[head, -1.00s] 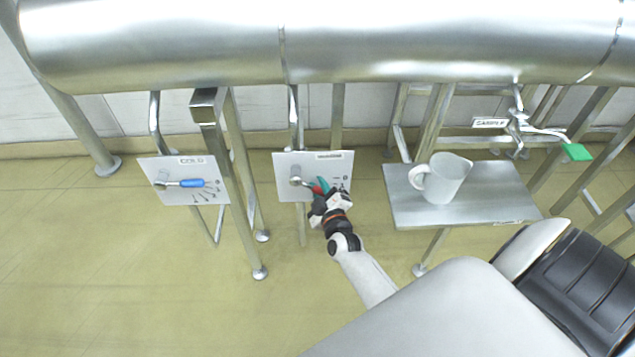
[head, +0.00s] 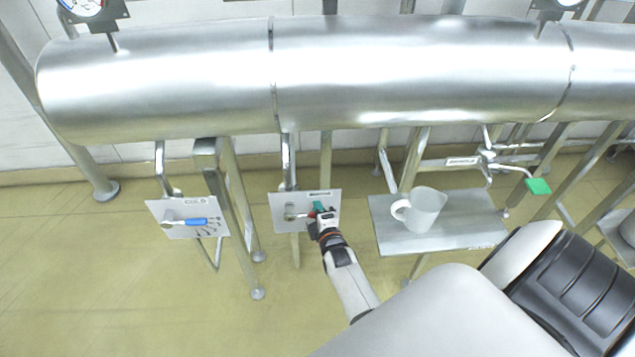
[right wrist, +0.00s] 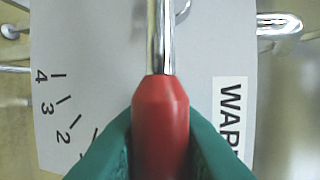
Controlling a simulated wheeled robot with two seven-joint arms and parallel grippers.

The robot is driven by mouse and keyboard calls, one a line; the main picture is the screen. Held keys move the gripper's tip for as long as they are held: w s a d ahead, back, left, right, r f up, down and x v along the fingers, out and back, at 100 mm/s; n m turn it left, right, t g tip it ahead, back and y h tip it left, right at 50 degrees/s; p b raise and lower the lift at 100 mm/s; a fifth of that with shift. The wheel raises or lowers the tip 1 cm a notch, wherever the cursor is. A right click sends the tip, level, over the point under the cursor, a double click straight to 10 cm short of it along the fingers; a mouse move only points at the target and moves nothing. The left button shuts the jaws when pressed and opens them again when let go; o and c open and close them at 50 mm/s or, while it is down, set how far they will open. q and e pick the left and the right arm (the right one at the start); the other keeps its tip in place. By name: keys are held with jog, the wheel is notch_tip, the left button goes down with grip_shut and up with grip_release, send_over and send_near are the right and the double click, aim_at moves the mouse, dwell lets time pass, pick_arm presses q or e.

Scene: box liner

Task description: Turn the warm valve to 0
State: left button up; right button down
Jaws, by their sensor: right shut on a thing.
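The warm valve has a lever with a red handle (right wrist: 160,125) on a metal stem, mounted on a pale panel (head: 279,225). In the right wrist view its panel (right wrist: 80,50) shows a WARM label (right wrist: 230,120) at right and scale marks with 4, 3 and 2 at left. The 0 mark is hidden in that view. My right gripper (head: 317,213) is shut on the red handle, with its green fingers on both sides of it. In the head view the lever points right from its pivot. My left gripper is not in view.
A cold valve with a blue handle (head: 200,221) is on a panel at left. A white pitcher (head: 421,209) stands on a metal shelf (head: 460,235) at right. A sample valve has a green handle (head: 538,186). A large steel tank (head: 400,75) lies above.

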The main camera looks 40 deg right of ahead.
dwell(0.5)
jog(key=c, duration=1.3)
grip_release()
jog(key=shift+r, duration=0.1)
